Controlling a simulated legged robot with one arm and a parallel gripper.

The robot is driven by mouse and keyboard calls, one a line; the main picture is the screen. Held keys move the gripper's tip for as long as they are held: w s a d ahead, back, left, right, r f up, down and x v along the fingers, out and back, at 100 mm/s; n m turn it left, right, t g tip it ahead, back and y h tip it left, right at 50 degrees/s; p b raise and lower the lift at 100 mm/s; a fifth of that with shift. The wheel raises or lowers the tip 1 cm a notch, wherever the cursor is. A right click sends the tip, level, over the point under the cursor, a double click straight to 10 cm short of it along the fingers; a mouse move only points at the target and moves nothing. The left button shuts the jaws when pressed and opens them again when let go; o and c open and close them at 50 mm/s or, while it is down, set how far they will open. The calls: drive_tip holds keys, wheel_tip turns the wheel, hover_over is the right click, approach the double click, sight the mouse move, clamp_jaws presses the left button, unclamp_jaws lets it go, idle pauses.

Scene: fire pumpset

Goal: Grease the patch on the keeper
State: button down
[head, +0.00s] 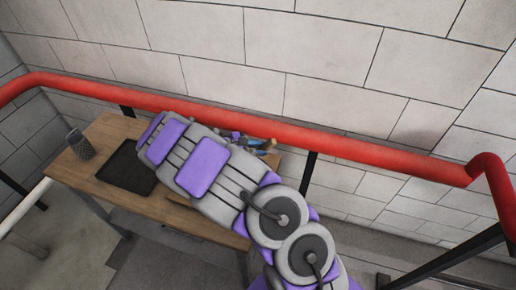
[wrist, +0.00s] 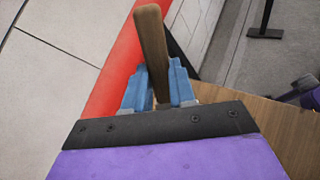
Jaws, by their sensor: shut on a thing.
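My gripper (wrist: 160,88) has blue fingers and is shut on a brown wooden handle (wrist: 151,45), which points up and away from the wrist in the wrist view. The handle's other end is hidden behind the dark wrist plate, so I cannot tell what tool it belongs to. In the head view my gripper (head: 257,143) is small and partly hidden by my arm, close to the red rail in the picture. I cannot make out the keeper or a patch in either view.
A wooden table (head: 72,170) holds a black tray (head: 124,166) and a dark cup-like holder (head: 79,144) at the left. A red rail (head: 330,142) on black posts crosses the head view before a pale block wall (head: 320,45). My arm covers much of the table.

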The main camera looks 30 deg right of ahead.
drive_tip(key=shift+a+f, duration=0.15)
drive_tip(key=shift+f, duration=0.25)
idle(1.7)
drive_tip(key=shift+r, duration=0.1)
drive_tip(key=shift+r+p, duration=2.6)
drive_tip(key=shift+r, duration=0.85)
